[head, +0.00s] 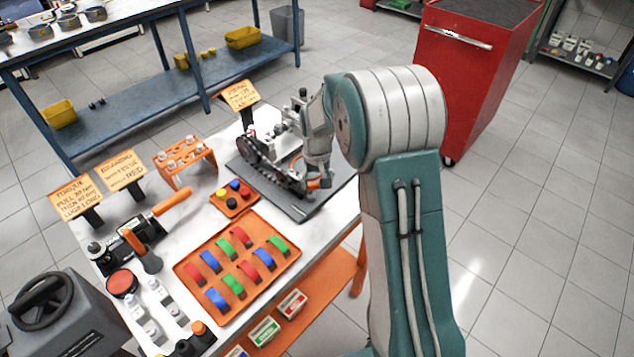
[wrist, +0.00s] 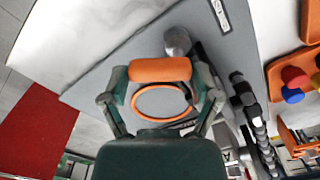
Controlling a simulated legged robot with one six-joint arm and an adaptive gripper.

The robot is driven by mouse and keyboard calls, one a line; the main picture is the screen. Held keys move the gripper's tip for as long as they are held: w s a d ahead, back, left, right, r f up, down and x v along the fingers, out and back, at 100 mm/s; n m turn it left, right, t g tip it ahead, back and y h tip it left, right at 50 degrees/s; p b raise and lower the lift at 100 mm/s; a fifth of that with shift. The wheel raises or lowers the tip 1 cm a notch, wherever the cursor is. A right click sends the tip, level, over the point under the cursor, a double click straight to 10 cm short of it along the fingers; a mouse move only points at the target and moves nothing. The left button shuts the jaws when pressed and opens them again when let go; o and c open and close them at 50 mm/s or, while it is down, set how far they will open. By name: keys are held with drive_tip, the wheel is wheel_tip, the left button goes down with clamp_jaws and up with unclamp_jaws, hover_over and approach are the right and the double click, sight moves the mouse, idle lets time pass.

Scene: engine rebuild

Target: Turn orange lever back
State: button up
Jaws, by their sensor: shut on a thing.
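The orange lever's thick grip (wrist: 160,69) lies crosswise between the two fingers of my gripper (wrist: 161,82) in the wrist view. The fingers press on its two ends. An orange ring (wrist: 137,103) shows just below the grip, over the grey mat. In the head view my gripper (head: 317,178) is at the right end of the engine assembly (head: 265,150), with a bit of orange (head: 314,184) at its tip. My arm hides part of the lever there.
The assembly sits on a grey mat (head: 312,207) on the white workbench (head: 195,200). An orange tray (head: 212,262) of coloured curved shells and a small tray (head: 236,207) of coloured caps lie in front. A red tool cabinet (head: 465,75) stands behind on the right.

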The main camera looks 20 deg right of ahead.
drive_tip(key=n, duration=0.6)
drive_tip(key=shift+w+a+r, duration=0.1)
drive_tip(key=shift+w, duration=0.3)
idle(0.3)
drive_tip(key=o, duration=1)
drive_tip(key=shift+c, duration=0.2)
wheel_tip(320, 180, up, 12)
